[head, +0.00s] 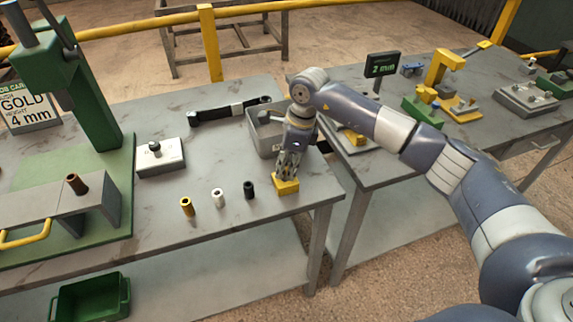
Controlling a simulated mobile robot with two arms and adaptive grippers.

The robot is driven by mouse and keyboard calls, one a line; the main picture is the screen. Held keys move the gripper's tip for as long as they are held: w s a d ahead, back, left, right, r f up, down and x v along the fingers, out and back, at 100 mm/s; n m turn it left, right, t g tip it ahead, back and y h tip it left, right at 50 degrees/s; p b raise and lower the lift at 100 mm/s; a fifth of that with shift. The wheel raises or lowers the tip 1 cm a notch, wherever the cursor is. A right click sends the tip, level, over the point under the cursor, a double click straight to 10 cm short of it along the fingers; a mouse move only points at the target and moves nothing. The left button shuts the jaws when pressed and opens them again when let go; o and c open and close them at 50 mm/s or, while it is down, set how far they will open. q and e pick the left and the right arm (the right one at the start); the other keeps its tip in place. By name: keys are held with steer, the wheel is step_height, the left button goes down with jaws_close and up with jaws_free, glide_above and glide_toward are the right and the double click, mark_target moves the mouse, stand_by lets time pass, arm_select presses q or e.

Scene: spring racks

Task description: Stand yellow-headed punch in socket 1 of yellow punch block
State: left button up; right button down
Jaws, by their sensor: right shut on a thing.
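My right gripper (291,167) points down at the front right corner of the near table. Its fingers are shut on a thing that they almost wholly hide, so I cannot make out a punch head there. A small yellow block (287,188), which looks like the yellow punch block, sits on the table directly under the fingertips. Its sockets are covered by the gripper, and I cannot tell whether the held thing is in one. My left gripper is not in view.
A grey bin (265,135) is behind the gripper. A green press (88,100) stands at left. A second table (400,150) lies right, across a gap.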

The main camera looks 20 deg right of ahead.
steer(key=c, duration=1.5)
jaws_free()
steer(key=shift+f, duration=0.1)
steer(key=shift+o, duration=0.2)
steer(key=shift+r, duration=0.3)
step_height(320, 180, up, 12)
steer(key=d+b, duration=0.2)
steer(key=shift+s+d+f, duration=0.15)
steer(key=shift+s+f, duration=0.1)
steer(key=shift+s, duration=0.2)
